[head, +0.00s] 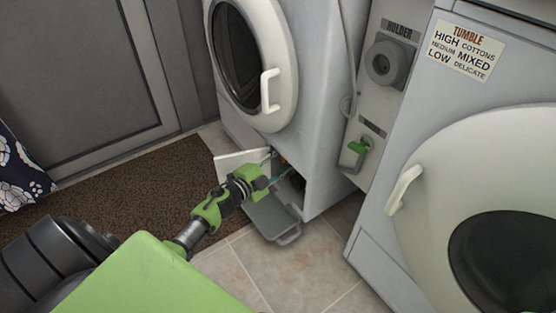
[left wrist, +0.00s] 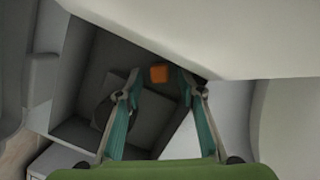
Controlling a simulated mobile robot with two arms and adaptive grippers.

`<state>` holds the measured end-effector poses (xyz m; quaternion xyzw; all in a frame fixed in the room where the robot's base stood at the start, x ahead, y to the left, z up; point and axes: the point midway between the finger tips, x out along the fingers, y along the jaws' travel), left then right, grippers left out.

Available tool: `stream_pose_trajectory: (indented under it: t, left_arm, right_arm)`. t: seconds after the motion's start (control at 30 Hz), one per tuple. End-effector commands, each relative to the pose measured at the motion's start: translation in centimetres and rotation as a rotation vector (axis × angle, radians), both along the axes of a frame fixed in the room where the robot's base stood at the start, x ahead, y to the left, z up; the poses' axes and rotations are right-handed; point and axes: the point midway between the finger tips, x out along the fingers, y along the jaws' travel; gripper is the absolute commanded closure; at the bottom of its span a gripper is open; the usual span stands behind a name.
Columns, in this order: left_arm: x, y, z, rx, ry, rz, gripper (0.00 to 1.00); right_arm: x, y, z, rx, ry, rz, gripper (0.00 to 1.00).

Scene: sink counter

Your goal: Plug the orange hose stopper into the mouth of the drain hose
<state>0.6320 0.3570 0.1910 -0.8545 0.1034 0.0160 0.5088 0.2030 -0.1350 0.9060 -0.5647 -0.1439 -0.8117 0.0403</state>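The orange stopper (left wrist: 158,72) shows in the left wrist view as a small orange block inside the washer's lower compartment. It lies between the fingertip ends of my left gripper (left wrist: 157,80), with visible gaps on both sides. In the head view, a sliver of orange (head: 282,160) shows just beyond the same gripper (head: 280,167), at the compartment opening. My left gripper is open and empty. I cannot clearly make out the drain hose; a dark rounded shape (left wrist: 101,113) sits left of the fingers in the left wrist view. My right gripper is not in view.
The compartment's white door (head: 238,160) stands open to the left. A grey tray-like flap (head: 276,218) lies below the opening. Tiled floor (head: 290,270) is clear in front.

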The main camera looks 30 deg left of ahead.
Motion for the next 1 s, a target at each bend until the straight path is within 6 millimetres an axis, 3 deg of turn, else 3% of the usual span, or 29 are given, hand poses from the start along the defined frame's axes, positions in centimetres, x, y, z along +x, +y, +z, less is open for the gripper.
stream_pose_trajectory:
  t: [0.17,0.6,0.8,1.0]
  left_arm:
    - [-2.0,0.4,0.1,0.002,0.003,-0.001,0.65]
    - [-10.1,1.6,1.2,0.001,0.003,0.001,0.65]
    - [-11.5,1.9,1.5,0.0,0.0,0.0,0.65]
    - [-11.6,1.9,1.6,0.0,0.0,0.0,0.65]
  right_arm:
    - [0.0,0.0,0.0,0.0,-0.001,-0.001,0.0]
    - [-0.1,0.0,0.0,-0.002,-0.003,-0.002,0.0]
    - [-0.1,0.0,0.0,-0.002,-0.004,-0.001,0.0]
    - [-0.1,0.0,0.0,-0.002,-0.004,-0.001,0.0]
